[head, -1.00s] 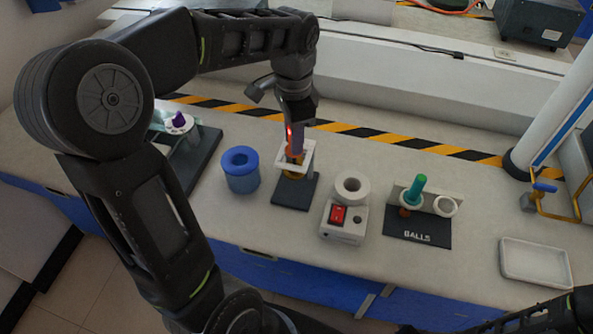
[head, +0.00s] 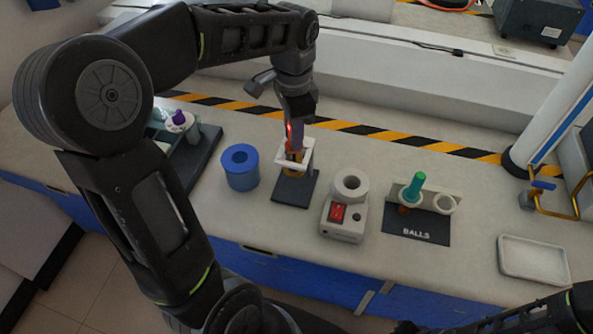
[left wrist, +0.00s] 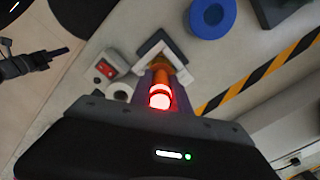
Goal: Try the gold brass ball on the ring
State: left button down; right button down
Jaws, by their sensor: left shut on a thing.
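My left gripper (head: 295,146) points down over the ring stand and is shut on an orange handle (left wrist: 160,82), lit red between the fingers. The ring stand has a white square plate (head: 306,147) and a dark base (head: 293,191). Gold brass (head: 291,172) shows at and just under the plate, and also beyond the handle in the left wrist view (left wrist: 183,73). The plate and fingers hide much of the ball, so I cannot tell how it sits in the ring. My right gripper (left wrist: 58,52) is small and dark at the left of the wrist view; its jaws are unclear.
A blue cup (head: 240,178) stands left of the stand. Right of it are a white device (head: 343,222) with a red switch, the BALLS rack (head: 416,233) holding a teal handle (head: 416,185), and an empty white tray (head: 533,260). A purple-topped item (head: 178,118) stands far left.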

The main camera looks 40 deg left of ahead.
pick_arm(q)
jog(key=shift+r+p, duration=2.6)
jog(key=shift+r, duration=0.75)
